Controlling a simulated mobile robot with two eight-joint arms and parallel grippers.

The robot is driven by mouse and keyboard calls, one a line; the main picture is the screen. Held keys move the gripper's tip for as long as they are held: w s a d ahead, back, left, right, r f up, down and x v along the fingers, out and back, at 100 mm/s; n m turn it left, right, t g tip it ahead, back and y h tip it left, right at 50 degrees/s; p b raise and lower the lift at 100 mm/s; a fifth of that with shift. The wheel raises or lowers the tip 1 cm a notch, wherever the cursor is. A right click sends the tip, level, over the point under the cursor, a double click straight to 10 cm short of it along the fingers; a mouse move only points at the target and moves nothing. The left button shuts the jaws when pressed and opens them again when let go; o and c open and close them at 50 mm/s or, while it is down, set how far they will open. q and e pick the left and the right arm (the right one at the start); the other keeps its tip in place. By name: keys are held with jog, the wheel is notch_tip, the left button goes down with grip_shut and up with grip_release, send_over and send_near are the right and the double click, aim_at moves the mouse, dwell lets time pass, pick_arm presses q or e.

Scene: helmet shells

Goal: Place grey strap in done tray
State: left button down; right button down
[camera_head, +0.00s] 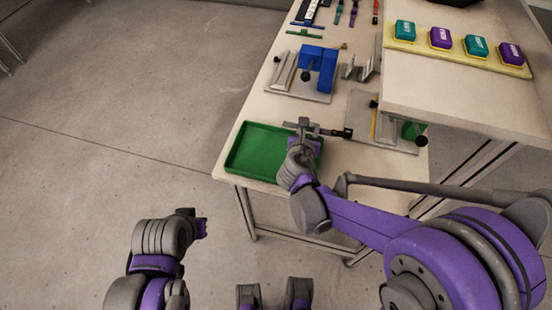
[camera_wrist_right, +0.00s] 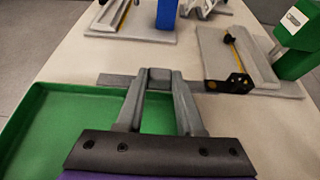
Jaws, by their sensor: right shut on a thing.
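My right gripper (camera_head: 303,130) is shut on the grey strap (camera_head: 328,131), a thin flat strip with a black end piece on its right. In the right wrist view the fingertips (camera_wrist_right: 160,77) pinch the strap (camera_wrist_right: 113,80) near its middle, and it lies crosswise. The green tray (camera_head: 243,165) is at the table's front left corner and looks empty where visible. The strap is at the tray's far right corner, its left part over the rim and its black end outside. Its height above the tray cannot be told. My left gripper (camera_head: 200,227) is low at the left, away from the table.
A blue clamp fixture (camera_head: 319,68) stands on a plate behind the tray. Another fixture plate (camera_head: 375,132) with a green block (camera_head: 413,131) is close on the right. A raised table (camera_head: 455,95) holds teal and purple blocks. Small straps and tools lie at the back.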

notch_tip(320, 180, up, 3)
jog(key=b, duration=0.5)
send_over(274, 162)
notch_tip(274, 162, down, 10)
jog(key=b, duration=0.3)
jog(key=shift+r, duration=0.25)
jog(key=shift+f, duration=0.2)
jog(key=c, duration=0.5)
grip_release()
jog(key=shift+r, duration=0.1)
jog(key=shift+c, duration=0.2)
